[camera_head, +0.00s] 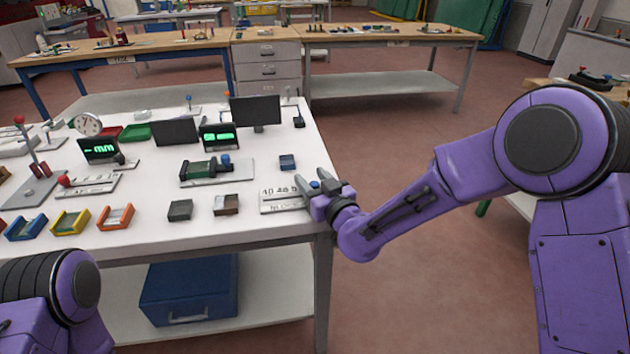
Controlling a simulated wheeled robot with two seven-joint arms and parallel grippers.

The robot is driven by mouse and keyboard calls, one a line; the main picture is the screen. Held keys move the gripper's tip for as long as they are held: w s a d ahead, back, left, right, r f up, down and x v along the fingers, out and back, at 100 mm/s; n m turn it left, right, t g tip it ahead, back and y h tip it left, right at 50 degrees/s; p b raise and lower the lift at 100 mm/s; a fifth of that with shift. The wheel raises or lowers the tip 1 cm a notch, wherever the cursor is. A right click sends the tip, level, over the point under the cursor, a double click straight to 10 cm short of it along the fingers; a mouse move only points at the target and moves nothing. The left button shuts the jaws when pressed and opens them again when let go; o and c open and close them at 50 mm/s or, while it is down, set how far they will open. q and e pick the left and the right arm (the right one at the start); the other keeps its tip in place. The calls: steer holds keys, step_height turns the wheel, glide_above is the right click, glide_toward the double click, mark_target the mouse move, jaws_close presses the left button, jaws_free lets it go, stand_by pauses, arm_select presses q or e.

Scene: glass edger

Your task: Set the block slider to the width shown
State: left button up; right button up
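A white scale plate (282,196) with printed numbers, only partly readable, lies at the table's right front edge. A small blue knob (314,184) shows at its right end. My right gripper (313,184) is over that end, its fingers apart on either side of the knob; whether they touch it I cannot tell. The gripper hides part of the plate. A small display with green characters (221,136) stands farther back, too small to read. Another display (101,149) at the left shows green dashes and "mm". My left gripper is out of view.
A green device with a blue knob (205,169) sits mid-table. A grey block (180,210), a brown block (226,204) and a blue block (287,162) stand near the plate. Coloured trays (70,222) line the left front. Dark monitors (255,111) stand behind.

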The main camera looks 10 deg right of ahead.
arm_select(q)
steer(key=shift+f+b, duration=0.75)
steer(key=shift+b, duration=0.05)
arm_select(e)
steer(key=v, duration=1)
steer(key=shift+s, duration=0.3)
steer(key=shift+d, duration=0.15)
